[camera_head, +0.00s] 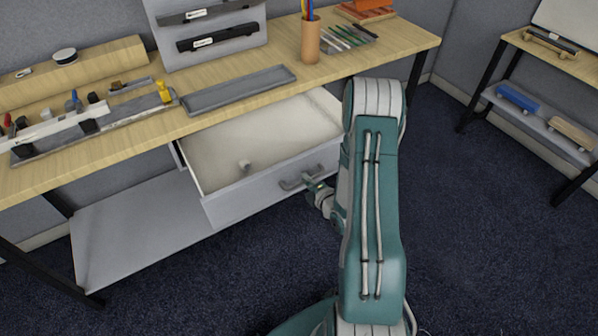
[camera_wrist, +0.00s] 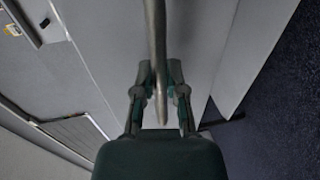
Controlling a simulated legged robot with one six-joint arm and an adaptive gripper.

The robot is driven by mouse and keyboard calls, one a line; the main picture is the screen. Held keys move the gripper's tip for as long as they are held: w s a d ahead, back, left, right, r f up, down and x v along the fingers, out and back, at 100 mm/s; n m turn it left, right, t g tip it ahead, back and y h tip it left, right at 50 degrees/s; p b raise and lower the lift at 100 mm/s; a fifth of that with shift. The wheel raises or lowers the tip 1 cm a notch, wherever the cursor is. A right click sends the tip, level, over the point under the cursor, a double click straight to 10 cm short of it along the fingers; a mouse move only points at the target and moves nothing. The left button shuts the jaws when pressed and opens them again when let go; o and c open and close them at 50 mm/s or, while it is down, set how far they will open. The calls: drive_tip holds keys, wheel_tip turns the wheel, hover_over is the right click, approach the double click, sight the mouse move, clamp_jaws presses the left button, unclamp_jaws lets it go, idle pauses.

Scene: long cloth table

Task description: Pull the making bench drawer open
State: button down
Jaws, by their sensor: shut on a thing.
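The making bench drawer (camera_head: 262,150) is open in the head view, pulled out from under the wooden bench top (camera_head: 215,122). Its grey front (camera_head: 240,204) carries a bar handle (camera_head: 292,184). My gripper (camera_head: 312,184) is at the right end of this handle, partly hidden by my arm. In the wrist view the handle bar (camera_wrist: 156,50) runs down between the two fingers of my gripper (camera_wrist: 160,92), which is shut on it.
A grey tray (camera_head: 238,90), a brown pen cup (camera_head: 310,42) and several tools stand on the bench. A lower shelf (camera_head: 135,225) is left of the drawer. A second table (camera_head: 560,62) stands at the right. Dark carpet (camera_head: 470,220) is clear between.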

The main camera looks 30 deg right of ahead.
drive_tip(key=shift+s+d+f, duration=0.1)
drive_tip(key=shift+s+d, duration=0.05)
drive_tip(key=shift+s, duration=0.5)
drive_tip(key=shift+s+d+f, duration=0.1)
drive_tip(key=shift+s, duration=0.55)
drive_tip(key=c, duration=0.7)
unclamp_jaws()
drive_tip(key=shift+c, duration=0.2)
drive_tip(key=shift+o, duration=0.3)
drive_tip(key=shift+w+d, duration=0.1)
drive_tip(key=shift+d, duration=0.1)
drive_tip(key=v, duration=1.2)
